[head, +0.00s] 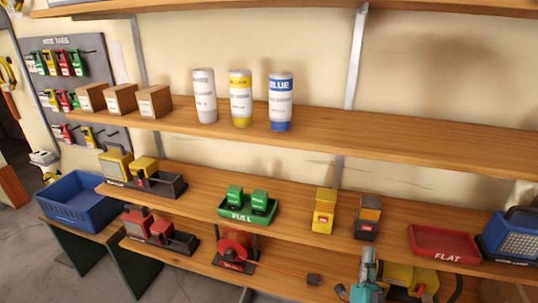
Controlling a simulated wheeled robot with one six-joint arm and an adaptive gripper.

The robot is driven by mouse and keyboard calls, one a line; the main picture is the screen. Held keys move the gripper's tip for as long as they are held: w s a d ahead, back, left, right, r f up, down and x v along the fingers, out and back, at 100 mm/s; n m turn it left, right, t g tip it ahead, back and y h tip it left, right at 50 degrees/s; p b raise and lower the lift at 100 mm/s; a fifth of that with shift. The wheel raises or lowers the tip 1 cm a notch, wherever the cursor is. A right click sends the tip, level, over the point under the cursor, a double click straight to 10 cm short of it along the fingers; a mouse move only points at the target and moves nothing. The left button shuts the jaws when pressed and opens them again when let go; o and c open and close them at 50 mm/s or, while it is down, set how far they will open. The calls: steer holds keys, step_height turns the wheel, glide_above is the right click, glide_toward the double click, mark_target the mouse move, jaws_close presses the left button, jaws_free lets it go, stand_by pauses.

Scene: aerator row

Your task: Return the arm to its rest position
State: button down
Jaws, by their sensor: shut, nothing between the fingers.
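A teal and grey part at the bottom edge, right of centre, looks like a link of my own arm. It stands low, in front of the lower shelf (290,281). My gripper does not show in the head view, so its fingers and whatever is around them are hidden.
The upper shelf (400,138) holds cartons (121,99) and three bottles (241,98). The middle shelf (290,190) holds a green tray (247,214), yellow devices, a red tray (443,242) and a blue lamp (512,236). A blue crate (78,209) stands left.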

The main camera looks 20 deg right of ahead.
steer(key=s+a+f+n+g+y, duration=0.25)
steer(key=s+a+f+y, duration=0.2)
steer(key=s+a, duration=0.4)
steer(key=s+a+f+n+g+y, duration=0.1)
steer(key=s+a+f+n+y, duration=0.35)
steer(key=s+a, duration=0.35)
steer(key=s+a+r+n+g+y, duration=0.1)
steer(key=s+a+n+g+y, duration=0.1)
steer(key=s, duration=0.8)
steer(key=s+a+r+n+g+y, duration=0.1)
steer(key=s+a+r+n+g, duration=0.1)
steer(key=s, duration=0.8)
steer(key=shift+s+a+n+g+y, duration=0.4)
steer(key=shift+a+n+g, duration=0.45)
steer(key=shift+n, duration=0.15)
